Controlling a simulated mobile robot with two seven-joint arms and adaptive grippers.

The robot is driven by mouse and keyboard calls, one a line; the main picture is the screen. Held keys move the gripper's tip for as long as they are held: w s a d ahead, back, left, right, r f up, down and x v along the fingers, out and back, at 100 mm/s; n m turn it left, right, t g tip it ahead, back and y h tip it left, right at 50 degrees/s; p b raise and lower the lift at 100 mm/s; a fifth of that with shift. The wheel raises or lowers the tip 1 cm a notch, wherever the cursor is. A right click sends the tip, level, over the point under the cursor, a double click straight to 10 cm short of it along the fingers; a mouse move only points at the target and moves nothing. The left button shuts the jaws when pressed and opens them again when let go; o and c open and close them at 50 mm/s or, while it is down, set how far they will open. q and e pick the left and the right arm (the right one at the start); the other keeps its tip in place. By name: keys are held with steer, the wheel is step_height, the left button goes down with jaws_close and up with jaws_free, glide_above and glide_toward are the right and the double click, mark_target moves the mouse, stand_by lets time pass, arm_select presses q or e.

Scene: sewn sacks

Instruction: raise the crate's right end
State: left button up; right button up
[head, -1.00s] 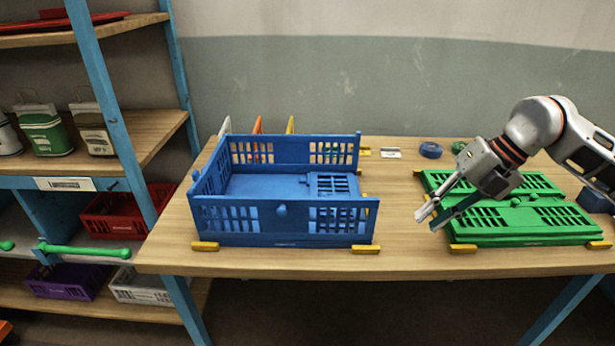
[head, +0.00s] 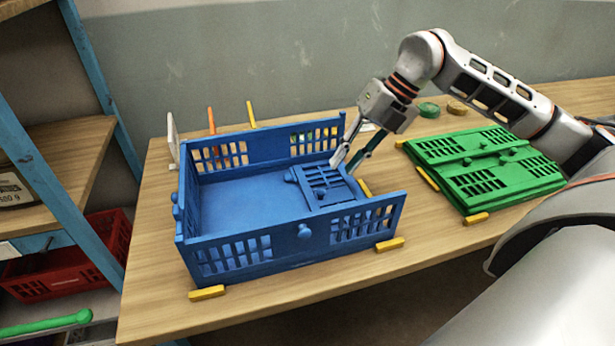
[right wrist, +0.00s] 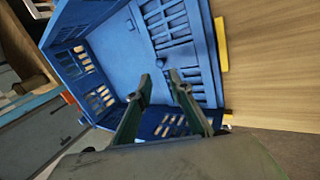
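The blue crate (head: 265,250) stands on the table with its front, back and left walls up. Its right end panel (head: 325,187) is folded down flat on the crate floor inside. The crate and the slotted panel (right wrist: 165,25) also show in the right wrist view. My right gripper (head: 344,168) points down at the crate's right side, its tips close to the folded panel. In the right wrist view its two fingers (right wrist: 161,78) are apart with nothing clearly between them. Whether they touch the panel I cannot tell. My left gripper is not in view.
A green crate (head: 480,165) lies folded flat on the right of the table (head: 420,265). Yellow blocks (head: 390,244) sit around both crates. Tape rolls (head: 429,110) lie behind. A blue-framed shelf (head: 90,80) with a red bin (head: 50,270) stands at left.

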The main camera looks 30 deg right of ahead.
mark_target(327, 197)
steer(key=shift+x, duration=3.9)
jaws_close()
